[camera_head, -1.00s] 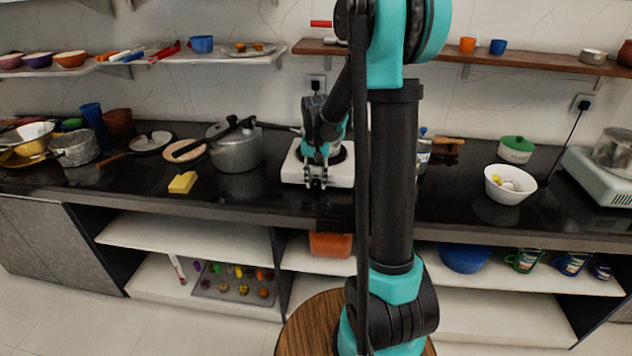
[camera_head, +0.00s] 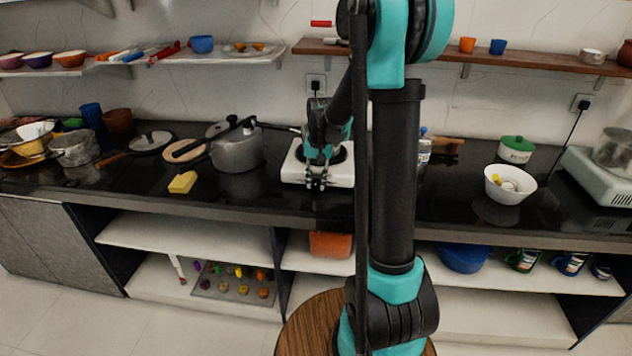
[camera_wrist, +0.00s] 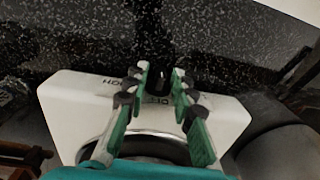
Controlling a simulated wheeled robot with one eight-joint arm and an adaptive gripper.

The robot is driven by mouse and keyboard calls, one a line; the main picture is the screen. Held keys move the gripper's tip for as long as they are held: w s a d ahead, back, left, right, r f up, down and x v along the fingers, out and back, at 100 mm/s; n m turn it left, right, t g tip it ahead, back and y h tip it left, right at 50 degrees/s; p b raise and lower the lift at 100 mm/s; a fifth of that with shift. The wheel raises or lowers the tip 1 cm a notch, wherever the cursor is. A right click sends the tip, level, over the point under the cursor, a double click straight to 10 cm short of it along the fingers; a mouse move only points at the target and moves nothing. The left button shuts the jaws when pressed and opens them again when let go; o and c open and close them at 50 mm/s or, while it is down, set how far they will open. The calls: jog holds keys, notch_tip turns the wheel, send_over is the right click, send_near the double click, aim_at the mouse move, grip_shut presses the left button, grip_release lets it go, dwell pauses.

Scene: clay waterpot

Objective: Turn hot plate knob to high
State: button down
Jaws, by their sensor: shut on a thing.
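The white hot plate (camera_head: 343,177) stands on the black counter with its dark round burner on top, partly behind my arm. It also fills the middle of the wrist view (camera_wrist: 75,105), with lettering that seems to read HIGH and OFF on its edge. My gripper (camera_head: 317,183) is at the front edge of the hot plate. In the wrist view the green fingers of my gripper (camera_wrist: 160,79) are shut on the dark knob (camera_wrist: 154,82), which shows only in part between the tips. I cannot tell the knob's setting.
A pressure cooker (camera_head: 238,152) stands left of the hot plate, and a yellow block (camera_head: 182,182) lies farther left near the edge. A white bowl (camera_head: 505,191) stands to the right. A wooden shelf (camera_head: 560,62) is on the wall above.

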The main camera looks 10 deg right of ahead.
jog(key=y, duration=0.2)
jog(key=t+y, duration=0.1)
jog(key=y, duration=0.1)
jog(key=shift+d+f+t+y, duration=0.1)
jog(key=shift+d+t+y, duration=0.2)
jog(key=shift+d, duration=0.1)
jog(key=y, duration=0.2)
jog(key=t+y, duration=0.1)
jog(key=y, duration=0.1)
jog(key=shift+s+d+f+y, duration=0.1)
jog(key=shift+d+f+y, duration=0.1)
jog(key=shift+y, duration=0.1)
jog(key=c, duration=1.6)
grip_release()
jog(key=shift+s, duration=0.1)
jog(key=v, duration=1.2)
jog(key=shift+s+f, duration=0.15)
jog(key=shift+f, duration=0.05)
